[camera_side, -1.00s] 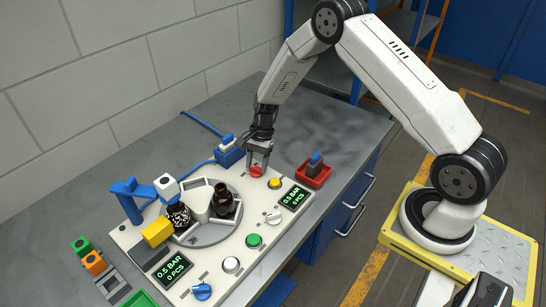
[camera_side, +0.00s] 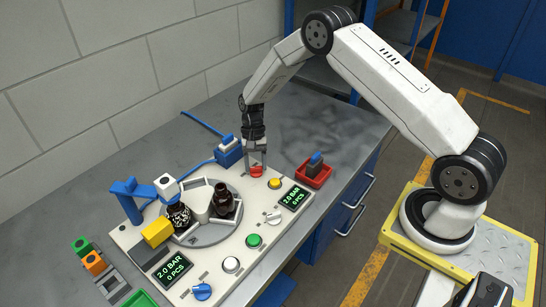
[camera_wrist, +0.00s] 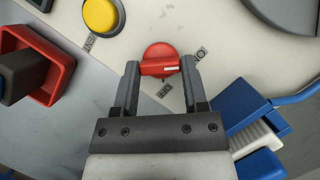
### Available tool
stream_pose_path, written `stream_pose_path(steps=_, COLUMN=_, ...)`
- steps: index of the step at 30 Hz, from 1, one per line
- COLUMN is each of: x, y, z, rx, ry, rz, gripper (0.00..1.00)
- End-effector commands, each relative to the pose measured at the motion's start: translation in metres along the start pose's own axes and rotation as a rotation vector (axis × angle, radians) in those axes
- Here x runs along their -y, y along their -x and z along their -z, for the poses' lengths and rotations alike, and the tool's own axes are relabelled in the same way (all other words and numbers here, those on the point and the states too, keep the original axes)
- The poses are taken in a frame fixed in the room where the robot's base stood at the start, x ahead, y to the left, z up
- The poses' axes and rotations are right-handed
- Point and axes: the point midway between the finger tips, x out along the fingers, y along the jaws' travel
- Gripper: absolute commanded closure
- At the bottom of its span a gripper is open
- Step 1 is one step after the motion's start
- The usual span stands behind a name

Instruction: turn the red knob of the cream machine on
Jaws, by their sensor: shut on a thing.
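The red knob (camera_side: 256,171) sits at the far corner of the cream machine's panel (camera_side: 226,244). My gripper (camera_side: 257,166) points down over it. In the wrist view, the red knob (camera_wrist: 160,61) has a raised bar lying nearly level across the picture, with a white mark at its right end. My gripper (camera_wrist: 160,72) is shut on the ends of this bar, one finger at each end.
A yellow button (camera_side: 275,183) is close to the knob. A red tray (camera_side: 313,174) with a blue-topped item stands to the right. A blue device (camera_side: 228,152) is on the left. Dark bottles (camera_side: 223,200) stand on the round turntable (camera_side: 205,237).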

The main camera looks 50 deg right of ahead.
Motion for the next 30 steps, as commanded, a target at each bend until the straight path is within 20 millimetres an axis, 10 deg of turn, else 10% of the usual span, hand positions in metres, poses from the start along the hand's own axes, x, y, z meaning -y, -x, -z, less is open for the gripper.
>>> stream_pose_path(steps=8, x=0.000, y=0.001, z=0.000, rx=-0.001, ry=0.005, rz=-0.001, gripper=1.00)
stream_pose_path(steps=9, x=0.000, y=0.001, z=0.000, rx=-0.001, ry=0.005, rz=-0.001, gripper=0.31)
stream_pose_path(steps=12, x=0.000, y=0.001, z=0.000, rx=-0.001, ry=0.004, rz=-0.001, gripper=0.09)
stream_pose_path(steps=30, x=0.000, y=0.019, z=0.001, rx=-0.003, ry=0.001, rz=0.001, gripper=0.09)
